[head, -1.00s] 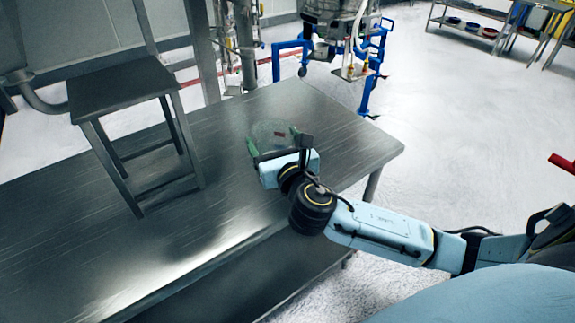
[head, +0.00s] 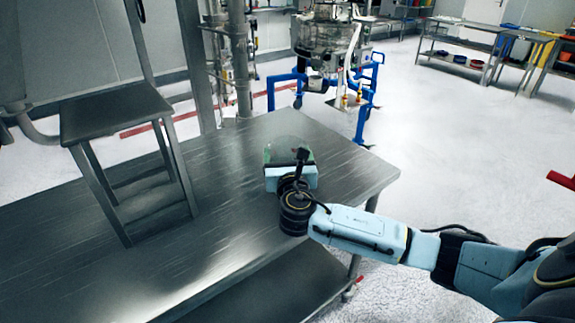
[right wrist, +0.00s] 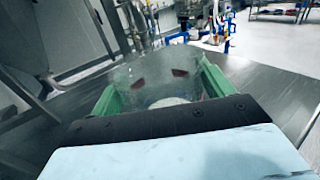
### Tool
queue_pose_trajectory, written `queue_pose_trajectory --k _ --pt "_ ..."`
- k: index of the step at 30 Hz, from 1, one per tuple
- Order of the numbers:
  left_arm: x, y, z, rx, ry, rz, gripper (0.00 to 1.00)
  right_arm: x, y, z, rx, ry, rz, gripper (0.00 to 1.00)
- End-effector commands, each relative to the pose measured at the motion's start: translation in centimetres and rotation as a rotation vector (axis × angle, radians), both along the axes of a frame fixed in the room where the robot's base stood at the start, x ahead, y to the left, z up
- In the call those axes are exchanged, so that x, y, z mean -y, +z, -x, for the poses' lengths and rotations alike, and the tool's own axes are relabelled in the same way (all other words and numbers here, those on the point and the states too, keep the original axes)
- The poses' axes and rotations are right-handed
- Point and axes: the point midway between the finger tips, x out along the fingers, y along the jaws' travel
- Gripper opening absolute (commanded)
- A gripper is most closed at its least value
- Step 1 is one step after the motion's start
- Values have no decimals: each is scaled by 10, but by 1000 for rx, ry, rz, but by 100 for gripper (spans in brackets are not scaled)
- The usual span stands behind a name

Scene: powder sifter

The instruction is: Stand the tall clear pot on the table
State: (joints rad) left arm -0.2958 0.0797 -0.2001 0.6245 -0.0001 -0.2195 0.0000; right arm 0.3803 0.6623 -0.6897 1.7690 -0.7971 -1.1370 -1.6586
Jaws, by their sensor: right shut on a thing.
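The tall clear pot (head: 287,147) is see-through and shows at the far side of my right gripper, over the right part of the steel table (head: 225,165). In the right wrist view the clear pot (right wrist: 160,75) sits between the two green fingers, with small dark red marks on its wall. My right gripper (head: 288,163) is shut on the pot. Its fingers also show in the right wrist view (right wrist: 165,92). The pot looks about upright. I cannot tell whether its base touches the table. My left gripper is not in view.
A steel stool-like stand (head: 115,112) stands on the left of the table. A machine on a blue wheeled frame (head: 325,50) is behind the table. Shelves with coloured items (head: 470,45) are far right. The table surface around the gripper is clear.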

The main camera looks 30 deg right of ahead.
Motion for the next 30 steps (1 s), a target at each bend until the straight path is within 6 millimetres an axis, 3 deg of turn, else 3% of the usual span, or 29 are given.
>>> queue_pose_trajectory --k 4,14,15,18,27,30 --pt "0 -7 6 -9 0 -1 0 0 -20 0 0 0 1 35" --pt "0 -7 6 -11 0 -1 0 0 -22 0 0 1 0 35" --pt "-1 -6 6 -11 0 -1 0 0 -23 0 -1 1 0 84" --pt "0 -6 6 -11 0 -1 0 0 -22 0 -1 1 0 97" --pt "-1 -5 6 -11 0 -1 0 0 -19 0 0 1 0 100" --pt "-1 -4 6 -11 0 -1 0 -5 -20 8 -3 3 -1 100"
